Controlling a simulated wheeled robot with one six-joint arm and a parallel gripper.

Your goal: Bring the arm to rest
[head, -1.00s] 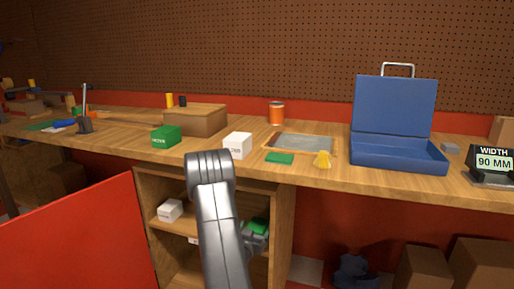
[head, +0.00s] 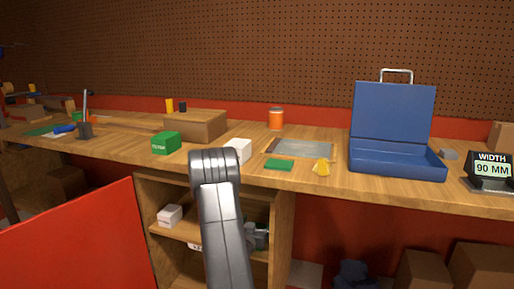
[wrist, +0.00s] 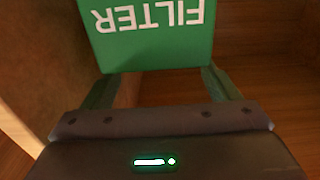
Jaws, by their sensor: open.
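My gripper (head: 258,236) is low in the open shelf cabinet under the bench, partly hidden behind my own arm. In the wrist view my gripper (wrist: 160,80) is open, its two fingers spread apart. A green box marked FILTER (wrist: 150,38) is just beyond the fingertips, its lettering upside down in that view. No gap or contact between box and fingertips can be made out for certain. In the head view this box is hidden.
The wooden cabinet (head: 283,235) closes around my gripper, with a white box (head: 169,215) on its shelf. A red panel (head: 75,240) stands at left. On the bench (head: 330,180) are a green box (head: 166,142), white box (head: 240,148) and open blue case (head: 395,160).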

